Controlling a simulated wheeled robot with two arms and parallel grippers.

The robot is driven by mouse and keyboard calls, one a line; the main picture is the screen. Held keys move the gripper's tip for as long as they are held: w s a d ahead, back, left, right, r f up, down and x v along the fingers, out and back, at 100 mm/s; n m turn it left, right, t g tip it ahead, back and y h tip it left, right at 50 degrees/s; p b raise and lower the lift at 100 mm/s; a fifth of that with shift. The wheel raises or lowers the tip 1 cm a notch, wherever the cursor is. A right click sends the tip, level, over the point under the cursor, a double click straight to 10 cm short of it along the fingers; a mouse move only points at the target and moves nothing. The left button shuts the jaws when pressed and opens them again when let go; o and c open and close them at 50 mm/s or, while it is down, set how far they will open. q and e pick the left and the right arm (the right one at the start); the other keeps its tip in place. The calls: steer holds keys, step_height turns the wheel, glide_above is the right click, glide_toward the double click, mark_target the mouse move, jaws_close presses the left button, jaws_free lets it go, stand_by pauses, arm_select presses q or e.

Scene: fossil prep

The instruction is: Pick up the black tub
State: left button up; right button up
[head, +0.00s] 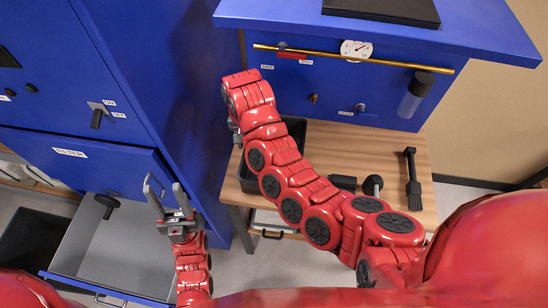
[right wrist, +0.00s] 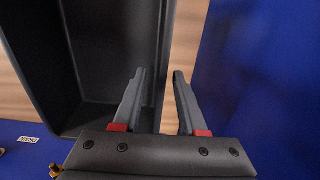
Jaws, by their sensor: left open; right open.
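The black tub (head: 296,128) stands on the wooden table, partly hidden behind my right arm. In the right wrist view it is a deep dark tub (right wrist: 110,50) filling the left and middle. My right gripper (right wrist: 159,74) is open at its rim, with one finger over the inside and the other outside, so the wall lies between them. I cannot tell whether either finger touches it. In the head view the right gripper is mostly hidden behind its own wrist. My left gripper (head: 164,187) is open and empty, above the pulled-out drawer at the left.
The wooden table (head: 420,165) also holds a black brush (head: 412,180) and a dark round-headed tool (head: 372,184). A blue cabinet with a brass rail (head: 340,57) stands behind. A dark bin (head: 35,240) is at far left.

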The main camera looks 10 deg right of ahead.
steer(key=shift+f, duration=0.3)
steer(key=shift+d+f+p, duration=0.1)
steer(key=shift+p, duration=0.2)
step_height(320, 180, down, 4)
steer(key=p, duration=0.2)
steer(key=shift+p, duration=0.35)
steer(key=shift+f, duration=0.5)
jaws_close()
